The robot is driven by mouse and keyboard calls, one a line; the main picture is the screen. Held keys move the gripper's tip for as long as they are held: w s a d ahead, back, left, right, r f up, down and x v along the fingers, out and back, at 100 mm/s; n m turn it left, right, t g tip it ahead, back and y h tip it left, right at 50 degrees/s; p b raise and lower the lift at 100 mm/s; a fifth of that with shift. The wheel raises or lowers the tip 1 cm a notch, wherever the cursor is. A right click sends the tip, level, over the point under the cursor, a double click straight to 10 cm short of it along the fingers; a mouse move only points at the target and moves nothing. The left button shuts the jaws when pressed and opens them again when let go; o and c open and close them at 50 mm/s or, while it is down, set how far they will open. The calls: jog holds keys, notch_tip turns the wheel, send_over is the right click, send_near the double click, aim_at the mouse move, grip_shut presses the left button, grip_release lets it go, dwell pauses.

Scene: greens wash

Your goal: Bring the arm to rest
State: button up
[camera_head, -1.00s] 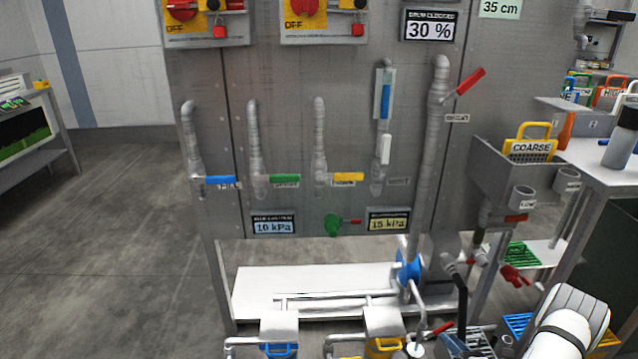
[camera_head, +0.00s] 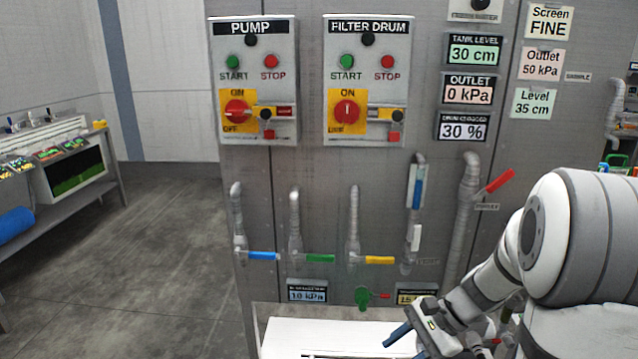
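My white and grey arm (camera_head: 580,235) reaches in from the right edge and bends down to the lower middle. My gripper (camera_head: 408,345) is at the bottom edge, in front of the low white shelf under the panel. Its two blue fingers stand apart, with nothing visible between them, so it looks open. The lower finger is partly cut off by the frame edge. The arm covers the lower right of the panel and most of the sink area.
The grey panel carries a PUMP box (camera_head: 252,80), a FILTER DRUM box (camera_head: 367,80) and several pipes with coloured valve handles. A red handle (camera_head: 500,180) sticks out near the arm. A bench (camera_head: 75,165) stands at the far left. The floor (camera_head: 130,260) between is clear.

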jog(key=s+r+n+t+h+p, duration=0.1)
jog(key=s+r+n+h+p, duration=0.3)
jog(key=r, duration=0.5)
jog(key=s+a+r+n+t+h+p, duration=0.1)
jog(key=s+r+n+h+p, duration=0.3)
jog(key=s+r+n, duration=0.4)
jog(key=shift+s+r+n+t+p, duration=0.2)
jog(key=shift+r+n+t+p, duration=0.1)
jog(key=shift+r+p, duration=0.4)
jog(key=shift+c, duration=0.4)
